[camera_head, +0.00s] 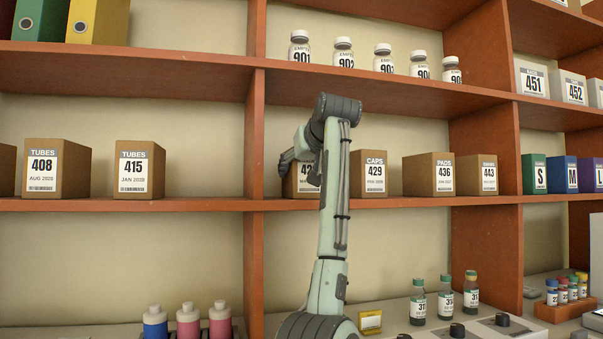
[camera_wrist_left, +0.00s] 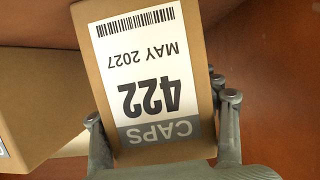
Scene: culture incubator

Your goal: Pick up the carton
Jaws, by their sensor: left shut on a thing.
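The carton is a brown box (camera_wrist_left: 190,85) labelled CAPS 422, MAY 2027, seen upside down in the left wrist view. My left gripper (camera_wrist_left: 162,110) has a finger on each side of it and is shut on it. In the head view the carton (camera_head: 305,185) stands on the middle shelf, just right of the upright divider, and my left arm hides much of it. The fingers are mostly hidden there. I cannot tell whether the carton is clear of the shelf. My right gripper is not in view.
To the right on the same shelf stand cartons 429 (camera_head: 375,178), 436 (camera_head: 435,178) and 443 (camera_head: 477,178). The wooden divider (camera_head: 254,140) is close on the left. White-capped jars (camera_head: 343,55) stand on the shelf above, and vials (camera_head: 445,300) on the counter below.

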